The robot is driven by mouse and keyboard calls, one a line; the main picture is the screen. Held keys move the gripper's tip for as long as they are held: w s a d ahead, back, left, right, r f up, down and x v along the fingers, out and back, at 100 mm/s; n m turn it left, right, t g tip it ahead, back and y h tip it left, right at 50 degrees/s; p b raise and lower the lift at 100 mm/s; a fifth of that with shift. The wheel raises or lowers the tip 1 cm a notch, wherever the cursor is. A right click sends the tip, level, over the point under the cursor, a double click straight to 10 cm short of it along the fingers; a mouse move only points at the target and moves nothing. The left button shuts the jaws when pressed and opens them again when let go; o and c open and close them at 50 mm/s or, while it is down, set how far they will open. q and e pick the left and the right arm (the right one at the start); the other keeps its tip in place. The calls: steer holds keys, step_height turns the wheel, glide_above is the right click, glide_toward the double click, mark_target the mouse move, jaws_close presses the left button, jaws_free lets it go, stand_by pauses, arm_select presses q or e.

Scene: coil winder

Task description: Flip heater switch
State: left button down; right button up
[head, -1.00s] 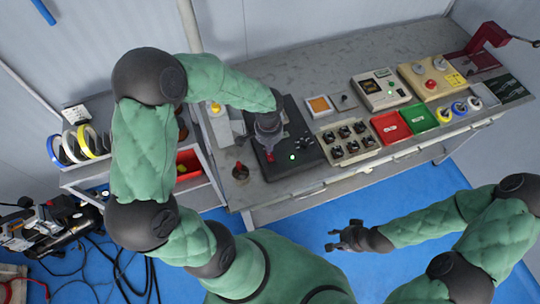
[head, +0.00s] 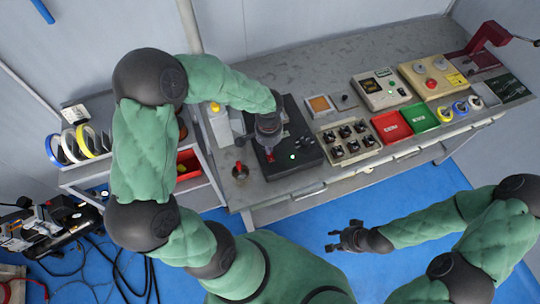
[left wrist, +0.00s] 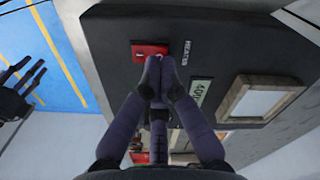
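The heater switch (left wrist: 150,50) is a red part on a dark box (left wrist: 115,35), beside the word HEATER in the left wrist view. The box (head: 312,152) lies on the bench in the head view, with a green light (head: 292,156) lit. My left gripper (left wrist: 159,64) has its fingertips together right at the edge of the switch, partly covering it; whether they touch it I cannot tell. In the head view the left gripper (head: 268,145) is over the box's left part. My right gripper (head: 334,240) is open and empty above the blue floor.
A white bottle (head: 219,124) and a red-knobbed part (head: 240,170) stand left of the box. The bench's back (head: 320,70) is clear.

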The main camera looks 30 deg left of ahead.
arm_select(q)
steer(key=shift+f+b, duration=0.55)
steer(key=shift+f, duration=0.15)
steer(key=shift+r, duration=0.1)
stand_by(0.4)
steer(key=shift+r+p, duration=2.65)
steer(key=shift+r, duration=0.85)
